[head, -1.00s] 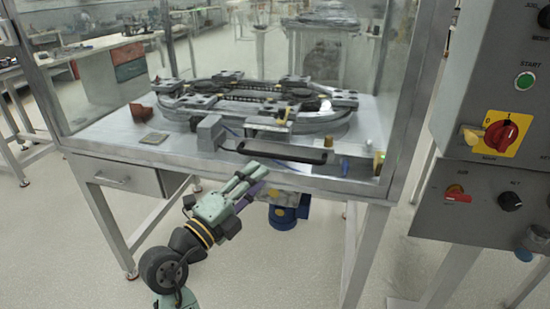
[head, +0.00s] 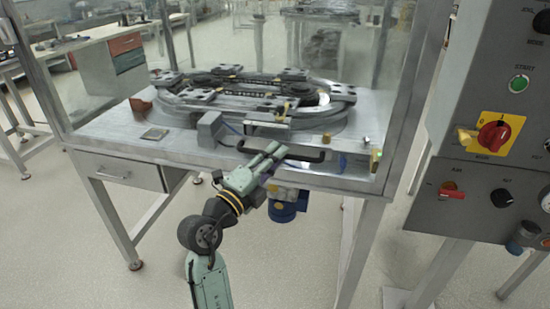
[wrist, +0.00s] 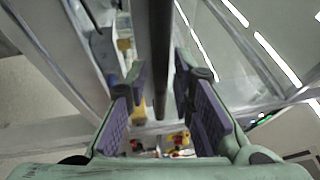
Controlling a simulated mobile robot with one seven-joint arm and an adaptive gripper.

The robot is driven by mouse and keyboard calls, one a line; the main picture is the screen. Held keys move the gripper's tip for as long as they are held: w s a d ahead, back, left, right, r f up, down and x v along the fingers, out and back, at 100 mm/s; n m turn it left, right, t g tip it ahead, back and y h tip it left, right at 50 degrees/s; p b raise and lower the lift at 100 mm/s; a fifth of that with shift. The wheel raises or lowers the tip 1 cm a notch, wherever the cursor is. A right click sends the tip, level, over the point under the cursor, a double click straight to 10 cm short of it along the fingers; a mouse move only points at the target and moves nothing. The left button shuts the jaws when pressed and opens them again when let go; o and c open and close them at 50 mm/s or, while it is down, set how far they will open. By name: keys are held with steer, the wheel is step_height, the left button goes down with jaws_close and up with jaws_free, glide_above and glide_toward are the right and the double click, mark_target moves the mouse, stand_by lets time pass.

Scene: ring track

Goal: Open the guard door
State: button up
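The guard door's black bar handle (head: 308,160) runs across the front edge of the machine table. The door seems to be the clear front panel (head: 225,50) in a metal frame, standing closed around the ring track (head: 250,95). My gripper (head: 277,150) is at the middle of the handle, reaching up from below left. In the wrist view, my two purple-padded fingers (wrist: 165,98) are apart, and the dark handle (wrist: 161,55) runs between them, with gaps on both sides. No grip on the handle shows.
A control cabinet with a red and yellow switch (head: 493,134) stands at the right. A blue motor (head: 285,207) hangs under the table near my wrist. Table legs flank my arm. The floor in front is clear.

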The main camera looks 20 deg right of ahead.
jaws_close()
stand_by(0.4)
